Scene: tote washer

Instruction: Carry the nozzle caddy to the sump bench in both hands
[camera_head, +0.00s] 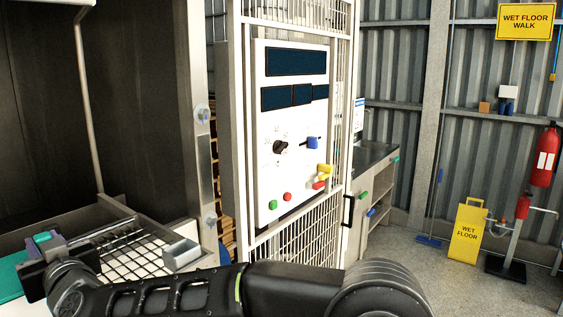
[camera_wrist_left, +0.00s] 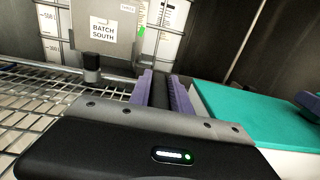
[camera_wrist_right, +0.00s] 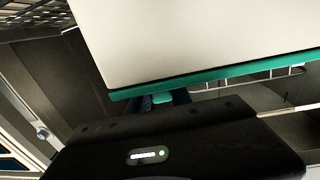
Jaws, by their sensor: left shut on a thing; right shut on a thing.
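The nozzle caddy (camera_head: 10,284) shows as a teal surface at the lower left of the head view, cut off by the frame edge. In the left wrist view the teal-topped caddy (camera_wrist_left: 250,112) lies right of my left gripper (camera_wrist_left: 161,88), whose purple pads are shut on a dark part at its side. My right gripper (camera_head: 42,241) is shut at the caddy's other side. In the right wrist view the caddy's pale face and teal rim (camera_wrist_right: 215,76) fill the top, just above the right gripper (camera_wrist_right: 164,99). The caddy's contents are not clear.
A wire rack (camera_head: 130,258) lies by the caddy, inside a dark washer opening. A white control panel (camera_head: 290,130) on a mesh guard stands in the middle. A dark-topped bench (camera_head: 375,158) is behind it. A yellow wet-floor sign (camera_head: 467,232) stands on the right floor.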

